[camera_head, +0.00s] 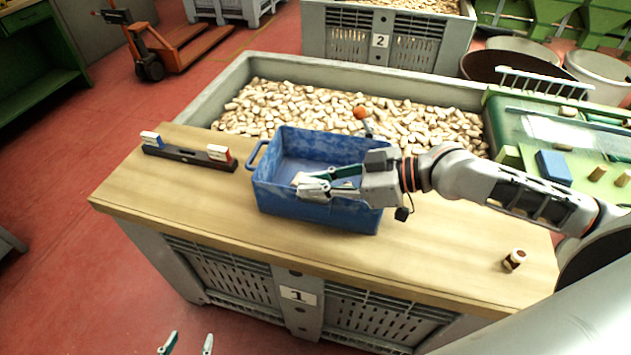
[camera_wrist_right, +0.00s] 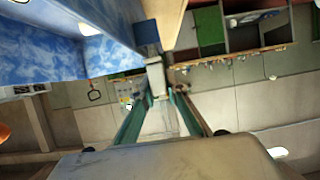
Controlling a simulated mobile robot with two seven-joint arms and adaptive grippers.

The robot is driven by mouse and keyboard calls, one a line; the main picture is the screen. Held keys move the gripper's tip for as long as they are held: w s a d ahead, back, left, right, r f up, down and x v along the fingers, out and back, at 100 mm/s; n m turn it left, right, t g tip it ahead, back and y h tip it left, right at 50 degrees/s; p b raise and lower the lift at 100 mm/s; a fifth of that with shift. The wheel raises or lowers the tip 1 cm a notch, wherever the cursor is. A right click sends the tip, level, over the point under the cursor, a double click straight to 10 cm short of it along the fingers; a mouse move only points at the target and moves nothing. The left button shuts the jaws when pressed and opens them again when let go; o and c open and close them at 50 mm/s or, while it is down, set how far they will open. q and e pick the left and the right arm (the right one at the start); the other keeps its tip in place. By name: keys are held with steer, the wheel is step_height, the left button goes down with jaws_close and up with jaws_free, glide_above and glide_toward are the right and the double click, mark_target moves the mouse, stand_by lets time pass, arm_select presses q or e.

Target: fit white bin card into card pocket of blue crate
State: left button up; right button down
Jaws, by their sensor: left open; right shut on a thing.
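The blue crate (camera_head: 325,212) stands on the wooden bench top, and its wall also shows in the right wrist view (camera_wrist_right: 105,12). My right gripper (camera_head: 303,186) is at the crate's front left part, its arm coming in from the right. In the right wrist view its fingertips (camera_wrist_right: 158,92) are shut on a small pale piece, the white bin card (camera_wrist_right: 147,58), close beside the crate wall. I cannot tell whether the card touches the crate. The card pocket is not clearly visible. My left gripper (camera_head: 186,344) is open and empty at the bottom edge, in front of the bench.
A black rack (camera_head: 188,155) left of the crate holds a blue-and-white card (camera_head: 152,139) and a red-and-white card (camera_head: 219,153). A small brown jar (camera_head: 514,260) stands on the bench at right. Behind the bench is a grey bin of corks (camera_head: 350,115). The bench's front left is clear.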

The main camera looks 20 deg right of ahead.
steer(key=shift+f+b, duration=0.35)
steer(key=shift+f, duration=0.35)
steer(key=c, duration=1.9)
jaws_free()
steer(key=shift+d+r, duration=0.1)
steer(key=shift+v, duration=3.65)
